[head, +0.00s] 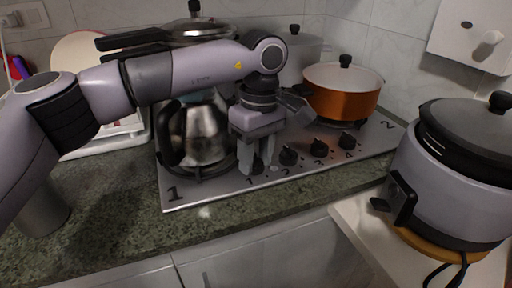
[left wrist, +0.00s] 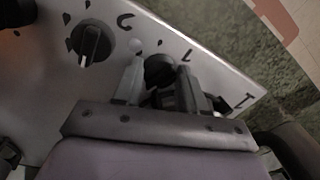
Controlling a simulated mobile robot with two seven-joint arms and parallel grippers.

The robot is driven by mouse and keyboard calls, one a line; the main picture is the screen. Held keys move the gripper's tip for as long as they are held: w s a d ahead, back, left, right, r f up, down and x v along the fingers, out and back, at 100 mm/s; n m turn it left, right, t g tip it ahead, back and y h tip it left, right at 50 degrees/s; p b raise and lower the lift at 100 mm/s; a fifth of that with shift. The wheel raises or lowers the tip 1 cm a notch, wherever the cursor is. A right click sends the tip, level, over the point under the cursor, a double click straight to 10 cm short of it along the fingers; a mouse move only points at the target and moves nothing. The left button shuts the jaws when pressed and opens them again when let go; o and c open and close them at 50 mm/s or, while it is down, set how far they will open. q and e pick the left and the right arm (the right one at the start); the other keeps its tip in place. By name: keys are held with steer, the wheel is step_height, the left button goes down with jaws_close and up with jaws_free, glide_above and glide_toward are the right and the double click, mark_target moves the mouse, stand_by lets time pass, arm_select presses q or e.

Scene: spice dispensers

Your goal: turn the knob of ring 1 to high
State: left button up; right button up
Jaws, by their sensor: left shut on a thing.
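The steel cooktop (head: 215,190) has a row of black knobs along its front edge, numbered from left to right. My left gripper (head: 257,165) points down over the knob of ring 1, the leftmost one. In the left wrist view the gripper (left wrist: 162,85) has one finger on each side of this black knob (left wrist: 159,70), shut on it. The fingers partly hide the knob, so I cannot tell its setting. The knob of ring 2 (head: 288,157) is just to the right, and also shows in the left wrist view (left wrist: 92,43). My right gripper is not in view.
A steel kettle (head: 207,135) stands on the left burner, close behind my gripper. An orange pot (head: 342,95) sits at the back right. A rice cooker (head: 450,180) stands at the right. The green counter front (head: 240,218) is clear.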

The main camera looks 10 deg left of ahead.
arm_select(q)
steer(key=m+p, duration=0.1)
steer(key=m, duration=0.3)
steer(key=shift+s, duration=0.1)
steer(key=shift+m+p, duration=0.3)
steer(key=shift+m, duration=0.6)
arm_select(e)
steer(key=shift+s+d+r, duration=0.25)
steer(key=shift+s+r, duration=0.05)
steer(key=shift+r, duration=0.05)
arm_select(q)
steer(key=shift+m, duration=0.3)
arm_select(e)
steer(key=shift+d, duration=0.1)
arm_select(q)
steer(key=o, duration=1.1)
steer(key=shift+c, duration=0.2)
